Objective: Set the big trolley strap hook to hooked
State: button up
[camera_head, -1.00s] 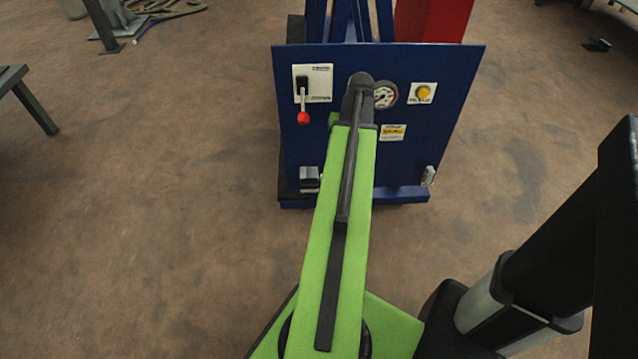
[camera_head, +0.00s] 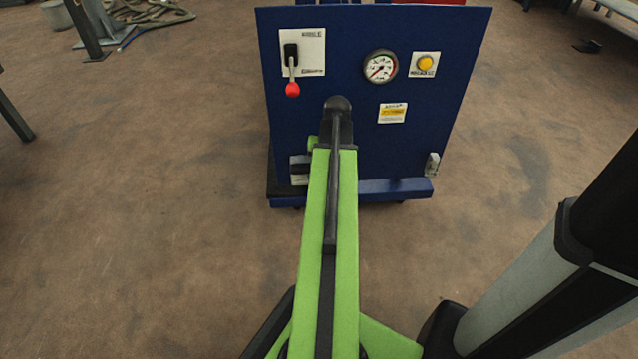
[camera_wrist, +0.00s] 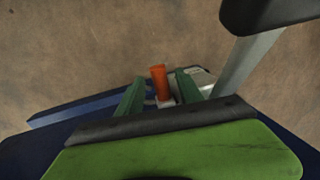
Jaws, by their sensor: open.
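The big trolley is a blue upright panel (camera_head: 420,120) on a low blue base, ahead of me in the head view. In the wrist view, my gripper (camera_wrist: 159,77) is open, with one dark green finger on each side of an upright orange-red piece (camera_wrist: 158,84) on a pale base. This piece looks like part of the strap hook, but I cannot tell whether it is hooked. I cannot tell whether the fingers touch it. In the head view, my green arm hides most of the gripper; a dark and pale fitting (camera_head: 299,180) shows at the panel's lower left.
A coiled hose (camera_head: 150,14) lies far left. The brown floor (camera_head: 140,200) beside the trolley is clear.

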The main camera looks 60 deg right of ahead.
jog(key=shift+f, duration=0.2)
grip_shut()
dwell(1.3)
